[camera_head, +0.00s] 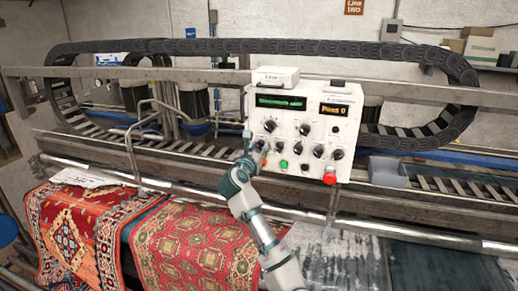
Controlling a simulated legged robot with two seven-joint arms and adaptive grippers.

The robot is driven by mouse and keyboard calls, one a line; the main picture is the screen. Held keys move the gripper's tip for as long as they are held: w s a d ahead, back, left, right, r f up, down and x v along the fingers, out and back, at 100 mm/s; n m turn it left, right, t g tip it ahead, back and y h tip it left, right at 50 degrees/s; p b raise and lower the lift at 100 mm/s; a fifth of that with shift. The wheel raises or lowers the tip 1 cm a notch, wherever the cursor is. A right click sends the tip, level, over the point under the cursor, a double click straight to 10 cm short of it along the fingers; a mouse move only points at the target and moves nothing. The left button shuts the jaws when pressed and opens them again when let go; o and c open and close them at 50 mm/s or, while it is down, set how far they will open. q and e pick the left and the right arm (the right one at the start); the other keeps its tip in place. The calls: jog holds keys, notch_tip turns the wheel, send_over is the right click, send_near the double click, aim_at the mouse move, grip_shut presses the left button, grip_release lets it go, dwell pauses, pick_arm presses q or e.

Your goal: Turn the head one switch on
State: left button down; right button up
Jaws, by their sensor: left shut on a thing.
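The white control box (310,115) stands at the middle of the scrubber, with several black rotary switches on its face. Their labels are too small to read, so I cannot tell which is head one. My left gripper (250,147) is at the lower left of the panel, shut on a switch at the left end of the lower row. The fingers mostly hide that switch, and its setting cannot be made out. A dark switch (270,125) sits just above and to the right of the fingers. My right gripper is not in view.
A metal rail (400,231) runs below. Patterned rugs (190,240) lie at the left. A black cable chain (260,46) loops behind.

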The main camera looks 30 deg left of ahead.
pick_arm(q)
jog(key=shift+a+f+m+p, duration=0.1)
jog(key=shift+m+p, duration=1.9)
jog(key=shift+m, duration=5.5)
jog(key=shift+f, duration=0.1)
jog(key=c, duration=0.9)
grip_release()
jog(key=shift+w, duration=0.1)
jog(key=shift+r, duration=0.2)
